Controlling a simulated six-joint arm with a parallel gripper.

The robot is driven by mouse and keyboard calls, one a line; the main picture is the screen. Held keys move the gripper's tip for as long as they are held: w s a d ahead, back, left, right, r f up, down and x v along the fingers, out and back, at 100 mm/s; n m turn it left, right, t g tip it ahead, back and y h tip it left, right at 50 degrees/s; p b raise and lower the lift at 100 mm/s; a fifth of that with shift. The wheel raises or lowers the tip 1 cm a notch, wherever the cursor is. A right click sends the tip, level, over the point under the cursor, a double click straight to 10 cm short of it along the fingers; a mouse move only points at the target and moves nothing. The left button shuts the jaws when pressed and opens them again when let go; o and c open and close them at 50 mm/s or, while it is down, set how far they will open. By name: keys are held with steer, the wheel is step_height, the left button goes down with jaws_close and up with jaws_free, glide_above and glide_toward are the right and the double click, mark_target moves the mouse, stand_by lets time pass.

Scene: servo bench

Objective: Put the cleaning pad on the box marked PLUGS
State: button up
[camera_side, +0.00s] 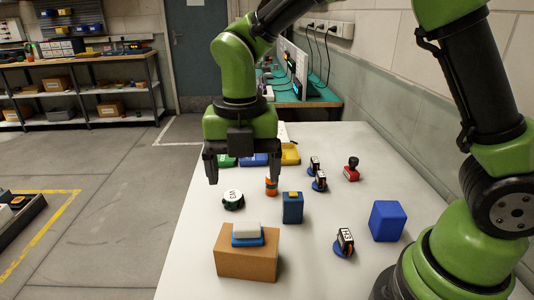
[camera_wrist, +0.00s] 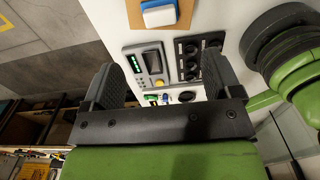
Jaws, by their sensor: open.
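A white-topped pad with a blue lower layer, seemingly the cleaning pad (camera_side: 247,231), lies flat on top of a brown cardboard box (camera_side: 246,262) at the table's near left. The pad (camera_wrist: 158,13) also shows at the top edge of the wrist view, on the brown box (camera_wrist: 184,13). No PLUGS marking can be read on any box. My gripper (camera_side: 240,172) is open and empty, above the table's left part, higher than and behind the pad in the side view. In the wrist view its two fingers (camera_wrist: 162,72) stand wide apart with nothing held between them.
A blue box (camera_side: 388,221) is at right. Small labelled items on blue discs (camera_side: 344,243) and a red stamp (camera_side: 351,170) stand about. Coloured bins (camera_side: 290,154) are farther back.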

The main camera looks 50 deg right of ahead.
steer(key=s+d+r+m+t, duration=0.2)
steer(key=s+m, duration=0.3)
steer(key=m, duration=0.5)
steer(key=s+d+r+m+t+y, duration=0.1)
steer(key=s+r+m, duration=0.4)
steer(key=m, duration=0.5)
steer(key=s+d+r+m+t+y, duration=0.1)
steer(key=s+d+r+m+t, duration=0.3)
steer(key=m, duration=0.7)
steer(key=shift+s, duration=0.7)
